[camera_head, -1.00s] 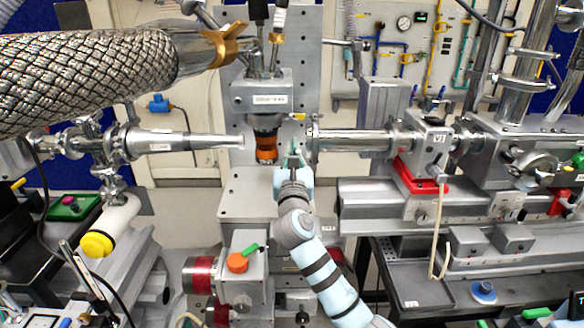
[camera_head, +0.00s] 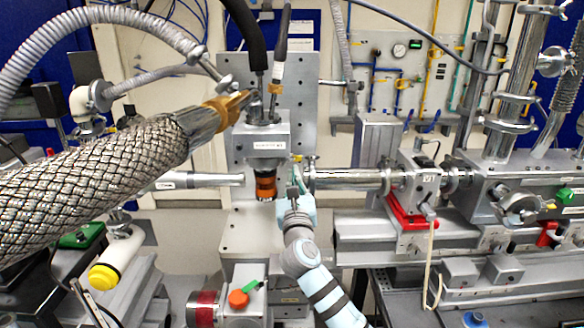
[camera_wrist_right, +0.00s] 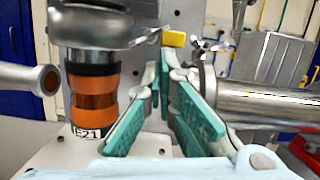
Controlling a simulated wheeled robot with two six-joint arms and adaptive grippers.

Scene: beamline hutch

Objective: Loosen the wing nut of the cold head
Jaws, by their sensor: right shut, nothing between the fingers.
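The cold head (camera_head: 262,148) is a grey block with hoses on top and a black-and-orange cylinder (camera_head: 265,185) below. In the right wrist view this cylinder (camera_wrist_right: 93,95) stands left of my fingers. A small silver winged piece (camera_wrist_right: 148,36), which looks like the wing nut, sits at the cold head's right edge beside a yellow tab (camera_wrist_right: 174,39). My right gripper (camera_head: 296,182) is just right of the cylinder and below the tab. Its teal fingers (camera_wrist_right: 166,75) are shut and empty, apart from the winged piece. My left gripper is out of view.
A thick braided hose (camera_head: 110,150) crosses the left foreground up to the cold head. Metal beam pipes lie left (camera_head: 205,180) and right (camera_head: 345,180) of the cylinder; the right one is close to my fingers.

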